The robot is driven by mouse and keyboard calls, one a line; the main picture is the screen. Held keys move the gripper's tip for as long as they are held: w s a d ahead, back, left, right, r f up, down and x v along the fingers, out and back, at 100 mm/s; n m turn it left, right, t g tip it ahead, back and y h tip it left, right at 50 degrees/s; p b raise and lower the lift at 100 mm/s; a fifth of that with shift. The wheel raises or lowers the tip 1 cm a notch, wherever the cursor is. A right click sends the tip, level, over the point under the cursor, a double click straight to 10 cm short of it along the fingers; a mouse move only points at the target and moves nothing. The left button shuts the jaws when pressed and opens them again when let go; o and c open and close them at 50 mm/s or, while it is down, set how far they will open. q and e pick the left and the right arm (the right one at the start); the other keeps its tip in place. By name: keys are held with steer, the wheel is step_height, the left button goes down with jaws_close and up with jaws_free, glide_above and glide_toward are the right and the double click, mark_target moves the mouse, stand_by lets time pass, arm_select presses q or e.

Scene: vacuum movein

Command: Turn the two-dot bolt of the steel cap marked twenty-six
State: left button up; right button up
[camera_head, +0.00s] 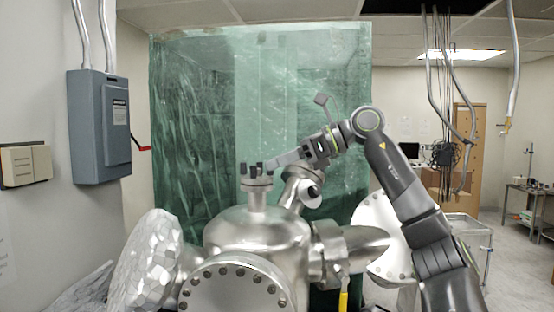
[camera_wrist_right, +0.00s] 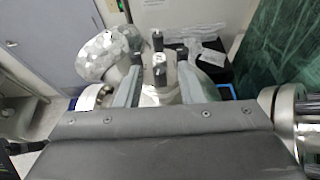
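A small steel cap (camera_head: 257,183) sits on the upright neck on top of the steel chamber (camera_head: 257,228). Several dark bolts stand up from its rim, and no number is legible on it. In the right wrist view one bolt (camera_wrist_right: 160,62) with a pale top stands near the middle, with other dark bolts (camera_wrist_right: 158,40) around it. My right gripper (camera_head: 268,167) reaches in from the right at the cap's bolts. In the wrist view its two fingers (camera_wrist_right: 160,78) are apart, one on each side of the near bolt; contact cannot be told. The bolt dots are too small to read.
A second angled port (camera_head: 301,188) stands just right of the cap, under my right arm. A large flange (camera_head: 235,288) faces front and a foil-wrapped disc (camera_head: 148,262) is at left. A green translucent curtain (camera_head: 215,120) hangs behind. A grey switch box (camera_head: 100,127) is on the left wall.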

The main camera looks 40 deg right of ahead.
steer(key=shift+w+a+f, duration=0.15)
steer(key=shift+w+a, duration=0.15)
steer(key=shift+c, duration=0.3)
jaws_close()
steer(key=n+g+y+p, duration=0.1)
steer(key=n+p, duration=0.1)
steer(key=p, duration=0.1)
steer(key=shift+d+g+y, duration=0.15)
steer(key=shift+g+y, duration=0.15)
steer(key=shift+y, duration=0.1)
steer(key=shift+o, duration=0.3)
jaws_free()
